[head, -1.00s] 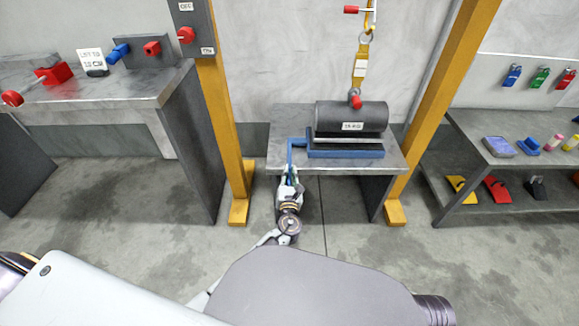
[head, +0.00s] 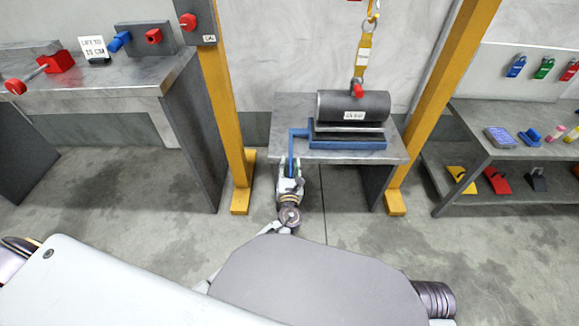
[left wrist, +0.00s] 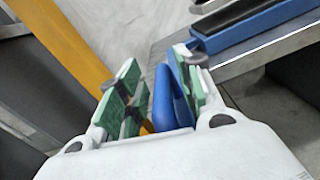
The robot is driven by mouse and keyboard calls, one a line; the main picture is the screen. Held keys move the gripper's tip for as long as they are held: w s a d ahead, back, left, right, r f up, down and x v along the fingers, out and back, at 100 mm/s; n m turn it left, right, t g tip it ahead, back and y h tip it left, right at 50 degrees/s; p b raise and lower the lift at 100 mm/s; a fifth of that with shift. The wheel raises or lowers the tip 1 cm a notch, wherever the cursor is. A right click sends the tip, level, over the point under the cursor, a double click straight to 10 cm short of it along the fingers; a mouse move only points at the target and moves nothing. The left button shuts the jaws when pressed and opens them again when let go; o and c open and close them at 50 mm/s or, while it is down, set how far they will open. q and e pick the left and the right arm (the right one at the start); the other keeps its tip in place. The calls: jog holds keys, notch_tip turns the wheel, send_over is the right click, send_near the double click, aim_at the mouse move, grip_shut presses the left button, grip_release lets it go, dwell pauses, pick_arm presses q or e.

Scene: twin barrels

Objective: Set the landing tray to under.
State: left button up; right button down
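The landing tray (head: 345,143) is blue and lies on a small grey table below a dark barrel (head: 352,105) with a white label. A blue handle (head: 292,150) reaches from the tray's left end over the table's front edge. My left gripper (head: 290,178) is at the handle's lower end. In the left wrist view, the handle (left wrist: 170,100) stands between my left gripper's green-padded fingers (left wrist: 158,92). It is close to the right finger, with a gap to the left finger. My right gripper is not in view.
A yellow sling (head: 363,60) with a red hook hangs to the barrel. Yellow posts (head: 225,110) stand either side of the table (head: 285,110). A bench with red and blue controls (head: 120,90) is left; a shelf with locks and small items (head: 500,165) is right.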

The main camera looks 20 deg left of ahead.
pick_arm(q)
jog(key=shift+r, duration=0.1)
jog(key=shift+r, duration=4.9)
